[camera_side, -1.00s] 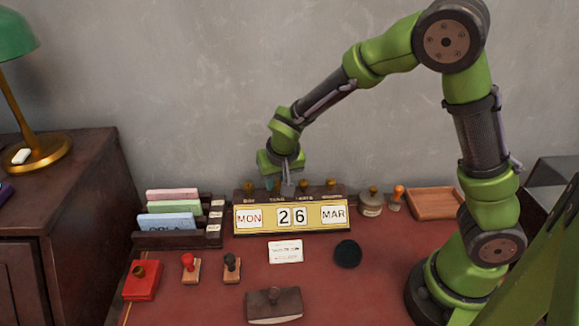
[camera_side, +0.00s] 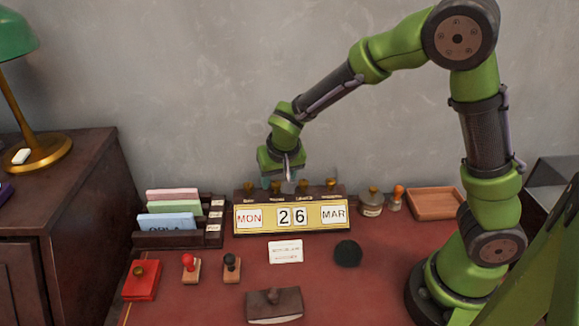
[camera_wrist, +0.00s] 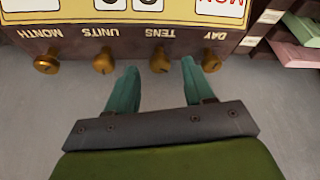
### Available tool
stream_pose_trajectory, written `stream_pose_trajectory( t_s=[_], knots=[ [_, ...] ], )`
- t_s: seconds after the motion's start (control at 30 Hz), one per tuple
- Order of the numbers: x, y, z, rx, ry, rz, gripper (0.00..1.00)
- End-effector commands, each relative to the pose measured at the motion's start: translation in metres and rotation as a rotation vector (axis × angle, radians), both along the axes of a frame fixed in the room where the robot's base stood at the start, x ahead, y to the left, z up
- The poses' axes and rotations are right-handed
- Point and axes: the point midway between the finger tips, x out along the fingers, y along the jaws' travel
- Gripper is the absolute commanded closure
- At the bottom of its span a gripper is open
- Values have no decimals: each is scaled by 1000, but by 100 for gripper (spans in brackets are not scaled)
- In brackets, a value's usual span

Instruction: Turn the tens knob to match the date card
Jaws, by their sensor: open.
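The date display (camera_side: 290,229) reads MON, 2 6, MAR in the side view. Several brass knobs line its back edge. In the wrist view, upside down, I see the tens knob (camera_wrist: 160,62) by its TENS label, between the units knob (camera_wrist: 104,60) and the day knob (camera_wrist: 211,60). My gripper (camera_wrist: 159,67) is open and empty; its teal fingertips stand apart, one on each side of the tens knob in this view. Contact is not visible. In the side view, my gripper (camera_side: 281,184) is behind the display. The date card (camera_side: 285,252) lies in front; its print is too small to read.
A card rack (camera_side: 178,236) stands left of the display. A jar (camera_side: 371,203), a stamp (camera_side: 396,198) and a wooden tray (camera_side: 434,204) stand right. Stamps, a blotter (camera_side: 274,305) and a black disc (camera_side: 348,253) are in front. The wall is behind.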

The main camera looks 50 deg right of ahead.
Motion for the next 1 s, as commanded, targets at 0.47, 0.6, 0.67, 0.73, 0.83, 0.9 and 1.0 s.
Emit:
stream_pose_trajectory(
  t_s=[0.47,0.6,0.67,0.73,0.83,0.9,1.0],
  knots=[
    [-37,22,104,4,-5,2,48],
    [-45,26,126,3,-4,1,48],
    [-47,28,133,2,-2,1,48],
    [-50,29,139,1,-2,1,48],
    [-52,30,143,1,1,0,48],
    [-52,30,144,1,1,0,48],
    [-52,30,144,1,1,0,48]
  ],
)
